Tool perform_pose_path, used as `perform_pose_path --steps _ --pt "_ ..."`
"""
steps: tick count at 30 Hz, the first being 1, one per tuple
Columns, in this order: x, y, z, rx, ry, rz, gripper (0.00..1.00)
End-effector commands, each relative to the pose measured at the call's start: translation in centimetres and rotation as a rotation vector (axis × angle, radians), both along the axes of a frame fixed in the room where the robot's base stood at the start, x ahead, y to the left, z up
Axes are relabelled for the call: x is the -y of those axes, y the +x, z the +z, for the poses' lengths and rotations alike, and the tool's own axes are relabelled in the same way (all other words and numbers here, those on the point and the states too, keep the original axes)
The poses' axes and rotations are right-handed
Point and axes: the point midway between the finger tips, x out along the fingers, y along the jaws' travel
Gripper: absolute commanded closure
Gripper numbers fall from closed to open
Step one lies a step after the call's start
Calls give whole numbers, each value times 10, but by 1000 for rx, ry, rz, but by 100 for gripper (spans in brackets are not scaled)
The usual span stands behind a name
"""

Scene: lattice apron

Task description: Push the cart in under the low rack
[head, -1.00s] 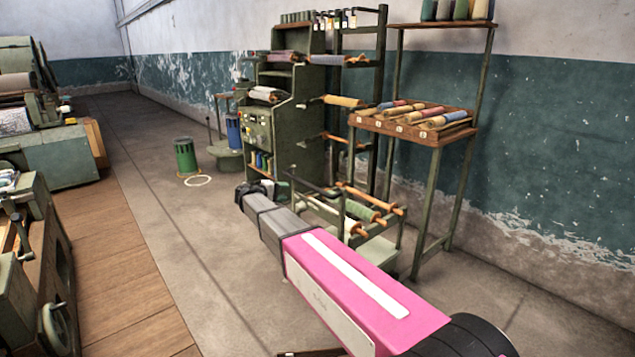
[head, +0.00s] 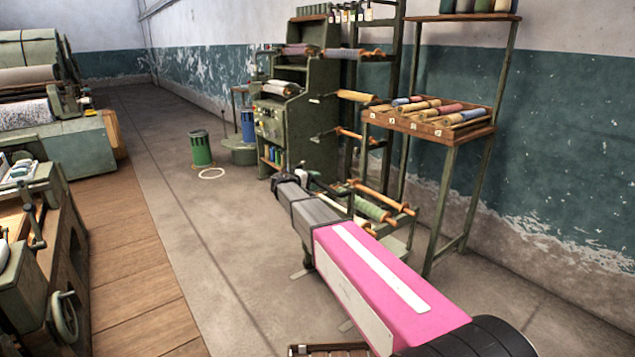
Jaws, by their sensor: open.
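The cart (head: 397,243) is a low green frame carrying rolls with orange ends, one of them green (head: 372,208). It stands at the left front of the low rack, and my arm hides much of its near side. The low rack (head: 445,205) has thin green legs and a wooden tray of spools on top. I cannot tell how far the cart reaches under it. My gripper (head: 286,179) is at the far end of my pink and grey arm, left of the cart's dark handle bar (head: 325,187). It is open; its fingers are small and partly hidden, and contact is unclear.
A green machine cabinet (head: 312,130) with rolls stands behind the cart. A green bin (head: 201,148) and a white ring (head: 211,173) are on the floor farther back. Machines (head: 30,270) line the left. The concrete floor between (head: 190,230) is clear.

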Motion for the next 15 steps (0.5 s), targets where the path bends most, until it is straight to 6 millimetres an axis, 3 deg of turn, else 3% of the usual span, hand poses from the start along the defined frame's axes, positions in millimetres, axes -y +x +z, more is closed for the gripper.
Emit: perform_pose_path --steps 6,15 --pt "13 9 -3 0 0 0 52" --pt "14 9 -4 0 0 0 52"
